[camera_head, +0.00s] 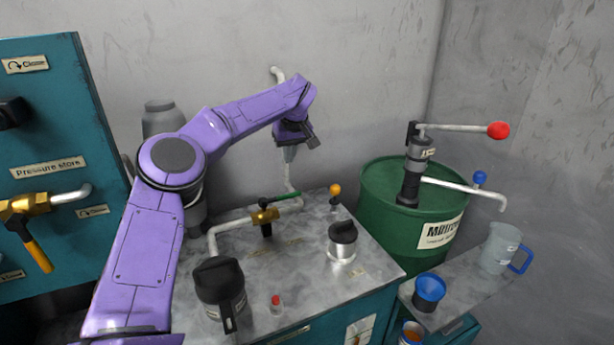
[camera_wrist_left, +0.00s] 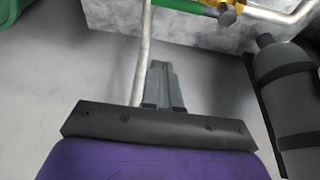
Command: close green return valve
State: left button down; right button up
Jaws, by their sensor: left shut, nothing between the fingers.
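The green return valve has a brass body (camera_head: 265,216) on a pale pipe above the grey bench top. Its green handle (camera_head: 283,198) points right and slightly up, roughly along the pipe line. In the left wrist view the green handle (camera_wrist_left: 182,7) and part of the brass body (camera_wrist_left: 230,4) show at the top edge. My left gripper (camera_head: 289,155) is shut and empty. It points down above and behind the handle, apart from it, close to the upright pipe. In the wrist view its closed fingers (camera_wrist_left: 161,72) stand beside that pipe (camera_wrist_left: 143,55). My right gripper is not in view.
A black-capped container (camera_head: 219,285), a small red-topped item (camera_head: 275,303), a black-knobbed cylinder (camera_head: 342,242) and an orange-knobbed lever (camera_head: 335,191) stand on the bench. A grey cylinder (camera_head: 162,117) is behind my arm. A green drum (camera_head: 385,200) with a pump is right.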

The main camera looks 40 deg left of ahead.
aim_at(282, 199)
pick_arm(q)
notch_tip(282, 199, down, 10)
jog(key=p, duration=0.2)
jog(key=shift+s+d+r, duration=0.15)
jog(key=shift+d, duration=0.05)
dwell(0.6)
